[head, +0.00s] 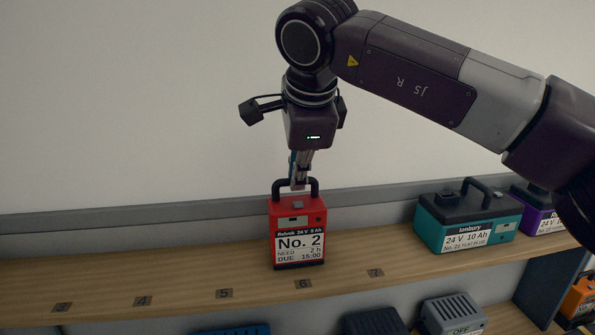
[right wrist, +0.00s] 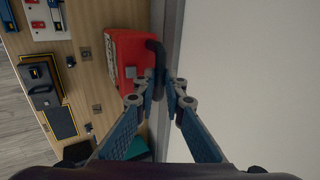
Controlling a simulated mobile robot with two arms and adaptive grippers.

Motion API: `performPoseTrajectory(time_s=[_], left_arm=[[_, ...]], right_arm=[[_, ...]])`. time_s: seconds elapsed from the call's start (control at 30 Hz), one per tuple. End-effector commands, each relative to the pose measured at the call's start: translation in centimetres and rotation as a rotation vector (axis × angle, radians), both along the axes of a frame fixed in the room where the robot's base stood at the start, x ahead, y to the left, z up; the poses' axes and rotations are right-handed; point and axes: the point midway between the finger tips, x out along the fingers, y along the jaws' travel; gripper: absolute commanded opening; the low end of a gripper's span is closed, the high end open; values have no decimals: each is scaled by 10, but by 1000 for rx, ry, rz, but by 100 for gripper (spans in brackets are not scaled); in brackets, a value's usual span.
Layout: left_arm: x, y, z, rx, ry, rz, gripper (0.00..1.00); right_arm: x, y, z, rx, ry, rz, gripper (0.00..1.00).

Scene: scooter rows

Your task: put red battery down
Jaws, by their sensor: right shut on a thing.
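The red battery (head: 298,222), labelled No. 2 and Rehnik 24 V 8 Ah, is upright at the wooden shelf (head: 180,270), just behind the mark 6 (head: 303,284). I cannot tell for sure whether its base touches the wood. My right gripper (head: 299,186) is above it, shut on its black handle. The right wrist view also shows the battery (right wrist: 129,62) and the handle between the fingers (right wrist: 158,88). My left gripper is not in view.
A teal battery (head: 467,230) and a purple one (head: 545,222) stand on the shelf to the right. Marks 3, 4 and 5 have bare wood around them. Grey chargers (head: 452,313) and an orange battery (head: 578,298) are lower down. A pale wall (head: 130,100) rises behind.

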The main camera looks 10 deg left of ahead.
Motion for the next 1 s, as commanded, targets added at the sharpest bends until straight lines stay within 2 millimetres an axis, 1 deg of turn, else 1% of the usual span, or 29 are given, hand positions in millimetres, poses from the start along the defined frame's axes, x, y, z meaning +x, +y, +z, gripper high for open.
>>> performPoseTrajectory(time_s=[0.03,0.27,0.4,0.43,0.57,0.83,0.9,1.0], left_arm=[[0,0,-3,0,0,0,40],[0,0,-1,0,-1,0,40],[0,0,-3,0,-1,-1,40],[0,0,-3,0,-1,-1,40],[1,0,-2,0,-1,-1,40],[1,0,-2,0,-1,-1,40],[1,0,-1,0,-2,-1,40],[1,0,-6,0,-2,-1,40]], right_arm=[[1,0,1,6,-7,-1,0],[1,0,3,6,-7,-1,0],[1,0,0,6,-6,-1,0],[0,0,-3,1,-1,-1,13],[0,0,-3,0,-1,0,28],[0,0,-2,1,-1,-1,28],[0,0,1,1,-2,-1,28],[-5,-2,9,1,-3,-1,28]])
